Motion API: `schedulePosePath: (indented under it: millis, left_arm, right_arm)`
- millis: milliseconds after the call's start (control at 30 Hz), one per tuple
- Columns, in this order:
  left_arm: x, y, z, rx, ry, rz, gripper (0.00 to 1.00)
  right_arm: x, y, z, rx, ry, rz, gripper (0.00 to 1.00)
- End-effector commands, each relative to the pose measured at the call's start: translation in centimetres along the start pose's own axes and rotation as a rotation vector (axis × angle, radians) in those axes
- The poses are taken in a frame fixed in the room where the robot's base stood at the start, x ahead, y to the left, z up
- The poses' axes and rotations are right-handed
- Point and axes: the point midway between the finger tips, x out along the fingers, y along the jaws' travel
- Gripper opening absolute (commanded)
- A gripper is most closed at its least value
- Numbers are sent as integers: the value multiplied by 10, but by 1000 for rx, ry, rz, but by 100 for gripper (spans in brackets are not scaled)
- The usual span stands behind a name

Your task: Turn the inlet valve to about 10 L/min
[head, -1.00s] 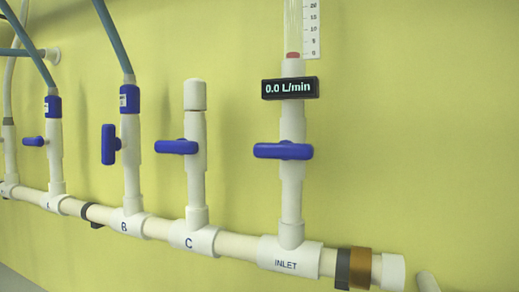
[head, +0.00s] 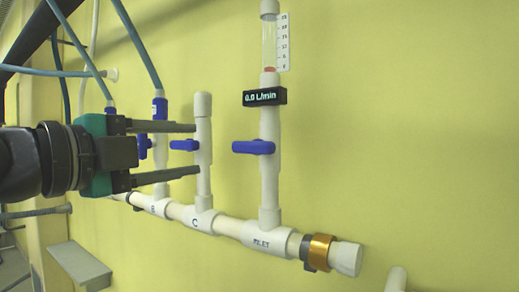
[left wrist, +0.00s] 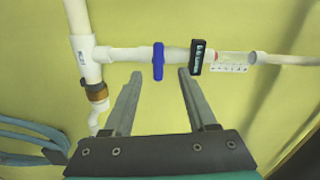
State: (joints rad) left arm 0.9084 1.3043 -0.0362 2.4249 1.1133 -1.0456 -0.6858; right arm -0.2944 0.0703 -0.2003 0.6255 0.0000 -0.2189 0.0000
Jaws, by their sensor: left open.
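The inlet valve has a blue handle (head: 253,147) lying crosswise on the white vertical pipe marked INLET. The handle also shows in the left wrist view (left wrist: 158,61), just beyond and between the fingertips. The black display (head: 264,97) above it reads 0.0 L/min. A clear flow tube (head: 269,45) with a scale and a red float at its bottom stands above the display. My left gripper (head: 197,149) is open and empty, its fingers pointing right, left of the inlet handle and apart from it in the head view. My right gripper is not in view.
The C pipe (head: 203,150) with its blue handle (head: 184,145) stands left of the inlet pipe, behind my left fingers. The B pipe is partly hidden by my gripper. A grey ledge (head: 80,264) is at lower left. The wall right of the inlet is clear.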

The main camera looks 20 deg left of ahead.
Motion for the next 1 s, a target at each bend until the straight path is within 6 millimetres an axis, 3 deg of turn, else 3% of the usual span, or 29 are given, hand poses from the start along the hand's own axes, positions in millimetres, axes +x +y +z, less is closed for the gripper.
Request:
schedulePosePath:
  millis: [100, 233, 667, 1000]
  left_arm:
    - [-15, 2, -17, 90, 6, 8, 57]
    - [-16, 2, -22, 116, 9, 14, 57]
    - [35, 1, -24, 111, 13, 16, 57]
    - [49, 0, -22, 110, 9, 16, 57]
  right_arm:
    - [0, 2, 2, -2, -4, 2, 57]
    - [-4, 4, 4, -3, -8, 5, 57]
    - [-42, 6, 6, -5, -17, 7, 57]
    - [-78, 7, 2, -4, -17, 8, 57]
